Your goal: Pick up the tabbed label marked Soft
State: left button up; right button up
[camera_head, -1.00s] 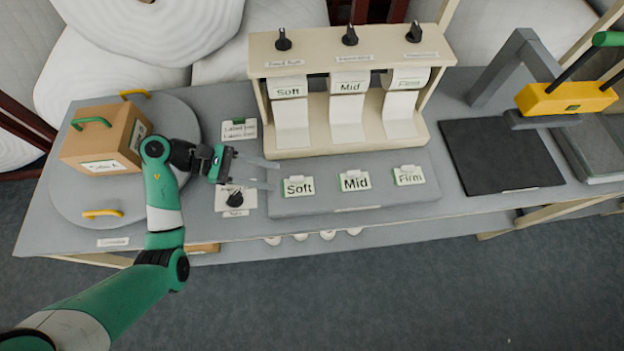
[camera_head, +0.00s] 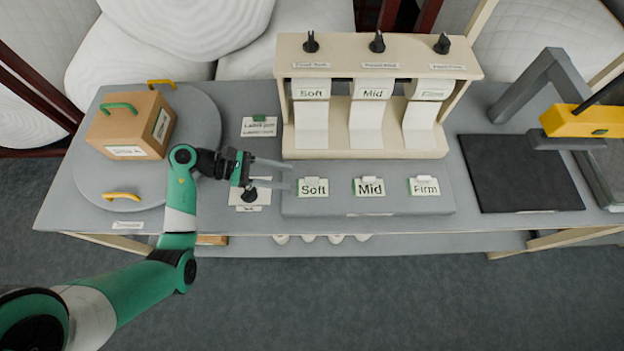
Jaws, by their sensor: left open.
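The tabbed label marked Soft (camera_head: 313,188) is a small white card with a green edge at the left end of the grey raised pad (camera_head: 366,207). The Mid label (camera_head: 369,187) and the Firm label (camera_head: 424,186) stand to its right on the same pad. My left gripper (camera_head: 289,177) is open and empty. Its two pale fingers point right, and their tips end just left of the Soft label, apart from it in this view. My right gripper is not in view.
A beige dispenser (camera_head: 375,154) with three knobs and hanging strips stands behind the labels. A cardboard box (camera_head: 131,125) sits on a round turntable (camera_head: 200,108) at left. A black mat (camera_head: 520,172) and a yellow-headed press (camera_head: 583,121) are at right.

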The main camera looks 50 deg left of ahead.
aim_at(305, 179)
pick_arm(q)
jog(key=b+x, duration=0.1)
jog(key=x, duration=0.4)
jog(key=shift+w, duration=0.1)
grip_shut()
